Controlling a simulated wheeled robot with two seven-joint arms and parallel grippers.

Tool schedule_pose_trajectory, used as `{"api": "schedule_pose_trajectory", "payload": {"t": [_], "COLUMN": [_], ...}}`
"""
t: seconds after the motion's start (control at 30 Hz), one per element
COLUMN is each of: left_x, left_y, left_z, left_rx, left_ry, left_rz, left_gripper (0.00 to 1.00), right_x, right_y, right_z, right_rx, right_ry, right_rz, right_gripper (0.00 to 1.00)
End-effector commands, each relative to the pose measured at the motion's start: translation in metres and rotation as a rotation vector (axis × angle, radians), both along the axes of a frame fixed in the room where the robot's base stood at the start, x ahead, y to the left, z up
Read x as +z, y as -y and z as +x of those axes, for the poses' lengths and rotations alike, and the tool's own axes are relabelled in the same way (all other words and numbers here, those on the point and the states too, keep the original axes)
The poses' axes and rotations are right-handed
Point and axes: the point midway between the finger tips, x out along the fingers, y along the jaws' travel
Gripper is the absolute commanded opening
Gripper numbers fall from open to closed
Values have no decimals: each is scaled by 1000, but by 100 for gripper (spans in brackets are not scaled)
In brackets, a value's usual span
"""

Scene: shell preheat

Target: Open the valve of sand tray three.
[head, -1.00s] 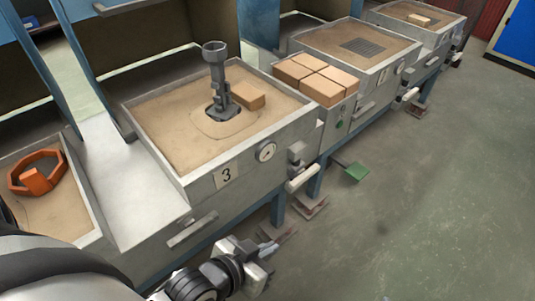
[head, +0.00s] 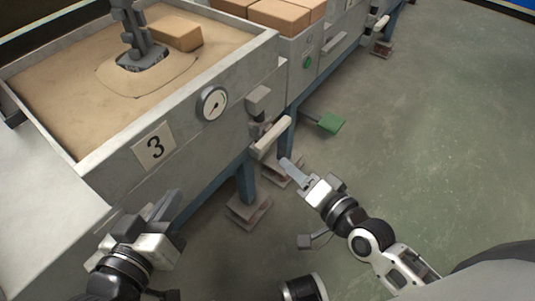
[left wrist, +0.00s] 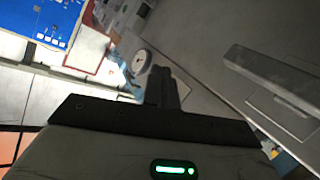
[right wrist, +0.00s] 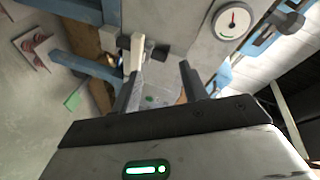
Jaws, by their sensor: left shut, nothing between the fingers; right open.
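Sand tray three (head: 95,165) carries a "3" plate (head: 154,146) and a round gauge (head: 212,104) on its front wall. Right of the gauge, a valve with a pale bar handle (head: 271,137) sticks out from the front. My right gripper (head: 291,171) is open and empty, just in front of and below this handle in the head view. In the right wrist view the handle (right wrist: 134,54) shows beyond the left finger, apart from it. My left gripper (head: 165,207) is shut and empty below the plate. Its closed fingers show in the left wrist view (left wrist: 162,82).
Tan bricks (head: 280,14) stand on the unit right of the tray, and one brick (head: 174,34) lies on the sand by a grey pipe piece (head: 138,40). A green pedal (head: 329,123) juts out low at the right. The floor (head: 430,130) at right is clear.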

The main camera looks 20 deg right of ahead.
Motion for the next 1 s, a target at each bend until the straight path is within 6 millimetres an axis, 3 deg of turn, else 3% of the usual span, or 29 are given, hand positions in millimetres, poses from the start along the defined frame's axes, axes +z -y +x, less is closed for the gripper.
{"api": "schedule_pose_trajectory", "payload": {"t": [0.03,0.23,0.57,0.77,1.0], "left_x": [-28,-37,-31,-31,-18], "left_y": [5,18,22,23,20], "left_z": [1,-2,-5,-5,5], "left_rx": [-14,-55,-73,-76,-74], "left_ry": [24,78,99,103,233], "left_rz": [-37,-143,-195,-220,-180], "left_gripper": [0,0,0,0,0], "right_x": [-38,-69,-72,-72,-73], "right_y": [7,30,37,26,12], "right_z": [9,30,54,92,142], "right_rx": [-26,-110,-147,-145,-143], "right_ry": [4,5,8,10,9], "right_rz": [96,407,543,543,540], "right_gripper": [44,44,44,44,44]}}
